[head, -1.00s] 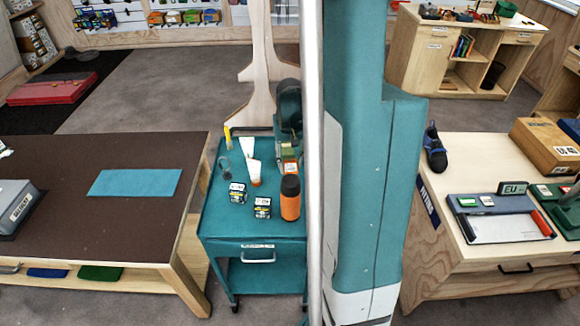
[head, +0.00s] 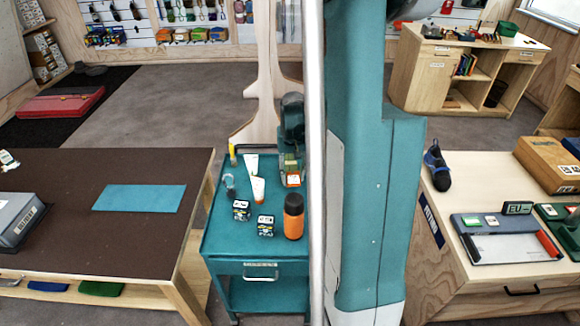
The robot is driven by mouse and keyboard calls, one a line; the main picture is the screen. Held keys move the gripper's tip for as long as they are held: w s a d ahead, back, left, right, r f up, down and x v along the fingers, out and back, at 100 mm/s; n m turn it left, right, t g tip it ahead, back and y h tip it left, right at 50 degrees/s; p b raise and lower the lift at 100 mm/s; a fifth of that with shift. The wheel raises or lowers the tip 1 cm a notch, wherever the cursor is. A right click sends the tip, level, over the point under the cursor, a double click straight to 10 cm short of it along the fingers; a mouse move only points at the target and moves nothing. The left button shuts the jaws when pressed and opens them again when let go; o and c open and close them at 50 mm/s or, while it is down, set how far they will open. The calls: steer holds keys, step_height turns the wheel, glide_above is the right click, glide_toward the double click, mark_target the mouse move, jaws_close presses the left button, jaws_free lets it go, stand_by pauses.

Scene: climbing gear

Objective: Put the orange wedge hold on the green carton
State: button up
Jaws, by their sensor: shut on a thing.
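My gripper is out of view, so what it holds is hidden. I cannot make out an orange wedge hold anywhere in the head view. I cannot pick out a green carton for sure. A small green box (head: 506,29) stands on the far wooden cabinet, and several small coloured boxes (head: 190,35) sit on the back wall shelf. The only large orange thing is an upright bottle (head: 293,220) with a dark cap on the teal cart.
The teal cart (head: 226,242) also bears two small dark boxes and tubes. A dark-topped table (head: 70,215) with a blue mat (head: 139,198) is at left. A pale bench (head: 470,190) with a shoe (head: 436,167) and clipboard is at right.

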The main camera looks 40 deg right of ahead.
step_height(320, 180, up, 6)
steer(key=m+p, duration=0.1)
steer(key=p, duration=0.5)
glide_above(289, 163)
steer(key=shift+w+d+r+b, duration=0.1)
steer(key=shift+r+b, duration=0.1)
steer(key=shift+b, duration=0.1)
steer(key=shift+f, duration=3.15)
steer(key=shift+f, duration=1.85)
steer(key=shift+f, duration=0.25)
steer(key=o, duration=0.9)
steer(key=shift+r, duration=0.1)
